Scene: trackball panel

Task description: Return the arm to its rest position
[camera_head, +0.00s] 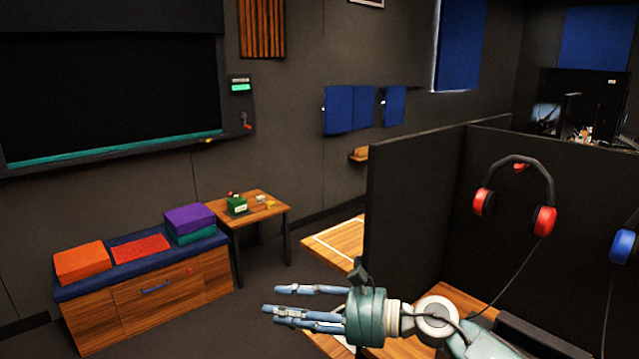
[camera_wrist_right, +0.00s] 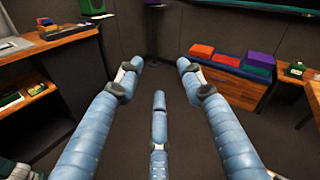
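My right gripper (camera_head: 273,303) reaches in from the lower right in the head view, its blue fingers pointing left. It is in front of the dark booth partition's lower edge, over the floor gap beside the booth desk. In the right wrist view the gripper (camera_wrist_right: 160,76) shows three fingers spread apart with nothing between them. It is open and empty. My left gripper is in neither view. No trackball panel can be made out in these frames.
A dark partition (camera_head: 410,190) stands near my right arm, with red headphones (camera_head: 545,220) on it. A cushioned wooden bench (camera_head: 150,305) and small table (camera_head: 275,212) stand at left. A wooden desk (camera_wrist_right: 62,43) shows in the wrist view. Floor (camera_head: 275,285) between is clear.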

